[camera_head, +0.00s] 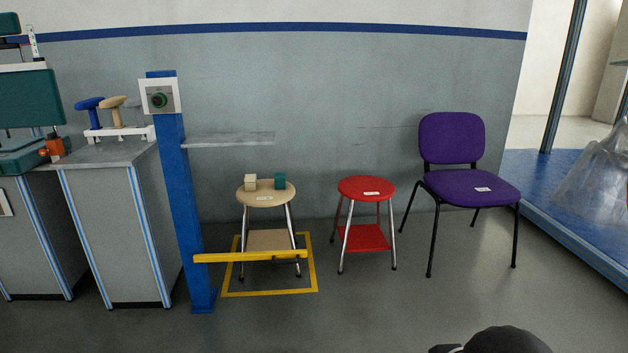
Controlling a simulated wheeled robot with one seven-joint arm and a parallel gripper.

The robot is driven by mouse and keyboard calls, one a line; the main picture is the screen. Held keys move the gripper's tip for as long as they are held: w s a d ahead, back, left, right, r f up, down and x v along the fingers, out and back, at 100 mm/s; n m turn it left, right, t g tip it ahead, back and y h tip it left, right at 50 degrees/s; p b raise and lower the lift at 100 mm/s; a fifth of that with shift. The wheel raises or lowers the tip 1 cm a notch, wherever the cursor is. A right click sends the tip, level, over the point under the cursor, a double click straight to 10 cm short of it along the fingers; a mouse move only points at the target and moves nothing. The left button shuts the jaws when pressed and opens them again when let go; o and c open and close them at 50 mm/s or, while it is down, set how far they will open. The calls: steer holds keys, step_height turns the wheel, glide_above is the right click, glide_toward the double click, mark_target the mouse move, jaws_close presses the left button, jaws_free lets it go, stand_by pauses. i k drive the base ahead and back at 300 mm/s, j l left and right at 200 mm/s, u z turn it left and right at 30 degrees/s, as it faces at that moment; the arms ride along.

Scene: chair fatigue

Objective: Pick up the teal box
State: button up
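The teal box (280,181) is small and stands on the round beige seat of a stool (266,200), toward the right side of the seat. A small beige box (250,182) stands on the same seat to its left, with a gap between them. A white label lies at the front of the seat. My gripper cannot be made out in this view. Only a dark rounded shape shows at the bottom edge, right of centre, far from the stool.
A yellow bar (250,257) crosses low before the beige stool, from a blue post (182,210). A grey shelf (230,140) juts out above the seat. A red stool (366,189) and a purple chair (468,187) stand right. The foreground floor (330,315) is clear.

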mark_target(280, 183)
steer(key=i, duration=1.15)
steer(key=i+l+u, duration=0.1)
steer(key=i, duration=1.05)
steer(key=i+l+u, duration=0.1)
steer(key=i+u, duration=0.2)
steer(key=i+l+u, duration=0.25)
steer(key=i, duration=0.3)
steer(key=i+l+u, duration=0.3)
steer(key=i+j, duration=0.1)
